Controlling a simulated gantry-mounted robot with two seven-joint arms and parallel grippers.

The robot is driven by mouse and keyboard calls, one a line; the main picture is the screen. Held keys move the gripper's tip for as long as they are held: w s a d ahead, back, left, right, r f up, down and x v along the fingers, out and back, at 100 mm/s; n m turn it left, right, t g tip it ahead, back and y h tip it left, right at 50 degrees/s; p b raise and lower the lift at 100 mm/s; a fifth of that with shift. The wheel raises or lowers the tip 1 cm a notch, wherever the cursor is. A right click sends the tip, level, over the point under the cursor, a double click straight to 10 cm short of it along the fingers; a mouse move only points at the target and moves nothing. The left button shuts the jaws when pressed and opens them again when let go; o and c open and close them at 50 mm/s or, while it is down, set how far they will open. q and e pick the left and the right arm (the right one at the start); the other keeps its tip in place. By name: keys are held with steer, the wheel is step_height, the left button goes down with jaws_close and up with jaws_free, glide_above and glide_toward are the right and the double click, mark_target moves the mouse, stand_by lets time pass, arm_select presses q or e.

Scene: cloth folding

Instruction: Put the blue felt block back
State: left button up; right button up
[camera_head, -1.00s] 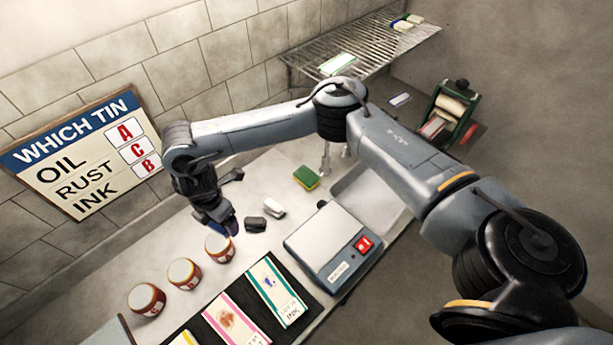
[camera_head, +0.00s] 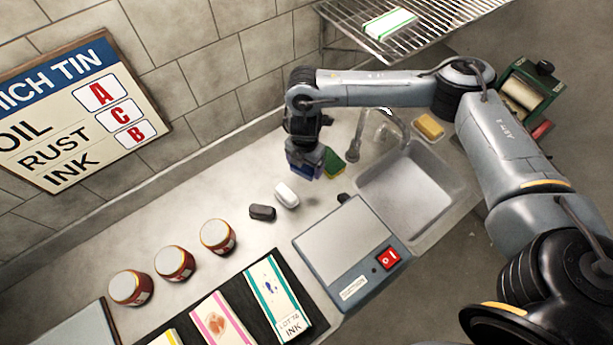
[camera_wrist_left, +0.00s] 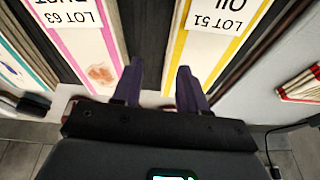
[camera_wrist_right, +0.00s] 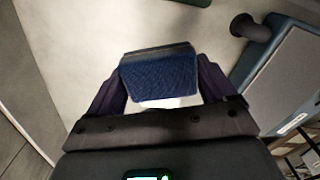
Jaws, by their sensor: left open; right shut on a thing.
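The blue felt block (camera_head: 304,171) is in my right gripper (camera_head: 312,158), which is above the counter, left of the green sponge (camera_head: 333,163). In the right wrist view the blue block (camera_wrist_right: 161,76) sits between the two fingers of the right gripper (camera_wrist_right: 160,88), its textured face toward the camera. I cannot tell in the head view whether the block touches the counter. A white block (camera_head: 287,195) and a black block (camera_head: 262,212) lie on the counter nearby, below and left. My left gripper (camera_wrist_left: 160,72) is open and empty above the cloth strips; it is outside the head view.
Three tins (camera_head: 174,263) stand on the counter at left. Cloth strips (camera_head: 274,294) lie on a black mat. A wire rack (camera_head: 440,22) hangs above, and a sign (camera_head: 83,115) is on the wall.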

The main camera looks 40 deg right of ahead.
mark_target(305, 175)
arm_select(q)
steer(key=shift+w+d, duration=0.1)
steer(key=shift+w, duration=0.05)
arm_select(e)
step_height(305, 175, down, 2)
steer(key=shift+d+f, duration=0.1)
steer(key=shift+f, duration=0.1)
arm_select(q)
steer(key=shift+d+f, duration=0.15)
steer(key=shift+d, duration=0.05)
arm_select(e)
steer(key=shift+f, duration=1.75)
steer(key=shift+w+f, duration=0.1)
steer(key=shift+f, duration=0.4)
arm_select(q)
steer(key=shift+f+b, duration=0.1)
steer(key=shift+b, duration=0.2)
arm_select(e)
steer(key=shift+f, duration=0.15)
arm_select(q)
steer(key=shift+a, duration=0.15)
arm_select(e)
steer(key=o, duration=0.8)
